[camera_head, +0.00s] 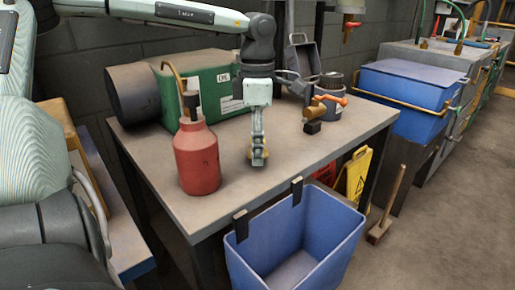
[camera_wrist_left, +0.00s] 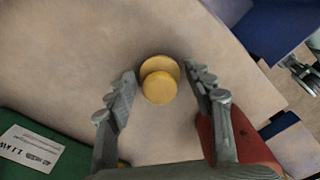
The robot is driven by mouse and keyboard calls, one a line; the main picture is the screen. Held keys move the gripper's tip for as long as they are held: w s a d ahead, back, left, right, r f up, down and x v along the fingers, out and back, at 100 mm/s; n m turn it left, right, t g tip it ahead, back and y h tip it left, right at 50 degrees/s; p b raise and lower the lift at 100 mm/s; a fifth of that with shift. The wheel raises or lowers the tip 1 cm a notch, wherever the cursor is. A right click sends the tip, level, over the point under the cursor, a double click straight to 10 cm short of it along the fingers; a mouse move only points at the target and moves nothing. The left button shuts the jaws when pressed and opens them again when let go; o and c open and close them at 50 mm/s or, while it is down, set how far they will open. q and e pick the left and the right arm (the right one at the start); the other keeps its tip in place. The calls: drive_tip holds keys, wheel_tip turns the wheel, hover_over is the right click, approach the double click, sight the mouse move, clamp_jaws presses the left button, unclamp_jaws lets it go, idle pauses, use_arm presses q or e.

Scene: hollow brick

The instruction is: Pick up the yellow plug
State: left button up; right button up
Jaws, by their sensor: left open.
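The yellow plug (camera_wrist_left: 159,86) shows in the left wrist view as a round knob on a wider round base, standing on the table. My left gripper (camera_wrist_left: 160,75) is open, pointing down, with one finger on each side of the plug and a gap on both sides. In the head view my left gripper (camera_head: 258,157) is above the table's middle and hides most of the plug; only slivers of yellow show beside the fingers. My right gripper is not in view.
A red bottle (camera_head: 196,157) stands left of the gripper. Behind are a green box (camera_head: 215,88) and a brass valve (camera_head: 318,108). A blue bin (camera_head: 295,240) hangs at the table's front edge. The tabletop (camera_head: 232,195) in front of the gripper is clear.

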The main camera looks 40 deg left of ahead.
use_arm(q)
drive_tip(key=shift+f, duration=0.45)
drive_tip(key=shift+c, duration=0.2)
drive_tip(key=shift+r, duration=0.1)
drive_tip(key=c, duration=0.9)
